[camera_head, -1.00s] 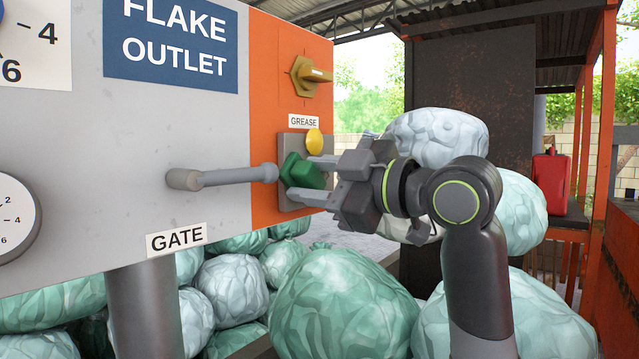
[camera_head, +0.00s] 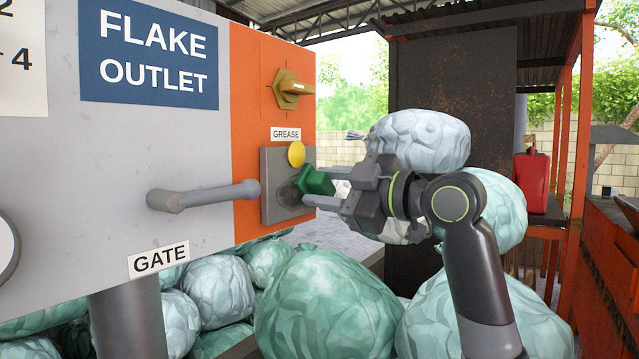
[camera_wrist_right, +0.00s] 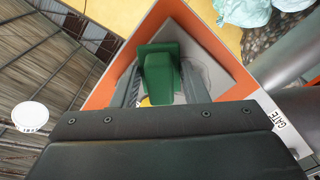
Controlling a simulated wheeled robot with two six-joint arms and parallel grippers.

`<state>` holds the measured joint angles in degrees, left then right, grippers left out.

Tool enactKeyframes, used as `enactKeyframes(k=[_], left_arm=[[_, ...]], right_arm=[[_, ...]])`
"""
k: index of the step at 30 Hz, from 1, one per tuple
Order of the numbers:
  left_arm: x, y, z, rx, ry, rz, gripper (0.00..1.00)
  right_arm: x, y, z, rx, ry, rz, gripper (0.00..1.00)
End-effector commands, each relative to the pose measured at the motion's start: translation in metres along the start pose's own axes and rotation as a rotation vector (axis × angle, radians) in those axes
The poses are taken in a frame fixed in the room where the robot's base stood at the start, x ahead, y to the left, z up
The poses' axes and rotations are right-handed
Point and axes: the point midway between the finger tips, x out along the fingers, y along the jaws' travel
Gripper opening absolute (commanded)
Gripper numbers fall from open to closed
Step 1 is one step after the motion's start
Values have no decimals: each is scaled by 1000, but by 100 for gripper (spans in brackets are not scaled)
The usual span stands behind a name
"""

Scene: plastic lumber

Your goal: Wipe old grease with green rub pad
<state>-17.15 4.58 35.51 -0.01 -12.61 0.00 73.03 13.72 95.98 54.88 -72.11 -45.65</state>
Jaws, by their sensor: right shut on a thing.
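My right gripper (camera_head: 318,186) is shut on the green rub pad (camera_head: 315,180) in the head view. The pad is in front of the lower right part of a grey plate (camera_head: 270,163) under the GREASE label. A dark grease smear (camera_head: 287,194) shows on the plate just left of the pad. I cannot tell whether the pad touches the plate. In the right wrist view the pad (camera_wrist_right: 160,75) sits between the two fingers, with the plate behind it. My left gripper is not in view.
A yellow round cap (camera_head: 296,154) is just above the pad on the plate. A grey gate handle (camera_head: 205,195) juts out left of the plate. A brass knob (camera_head: 290,89) is above. Filled bags (camera_head: 325,305) lie below and behind my right arm.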

Motion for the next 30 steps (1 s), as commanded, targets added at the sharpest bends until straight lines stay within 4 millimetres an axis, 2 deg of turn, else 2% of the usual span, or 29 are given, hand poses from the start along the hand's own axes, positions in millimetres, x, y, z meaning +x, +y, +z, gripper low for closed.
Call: enactKeyframes(k=[4, 11, 24, 30], left_arm=[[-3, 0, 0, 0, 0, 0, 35], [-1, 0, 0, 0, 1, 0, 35], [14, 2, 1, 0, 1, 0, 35], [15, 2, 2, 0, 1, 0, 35]], right_arm=[[0, 6, 5, 1, -1, 2, 22], [-2, 4, 5, 0, 1, 1, 22], [1, -22, -20, -1, 4, -1, 22], [1, -26, -25, 0, 2, 0, 22]])
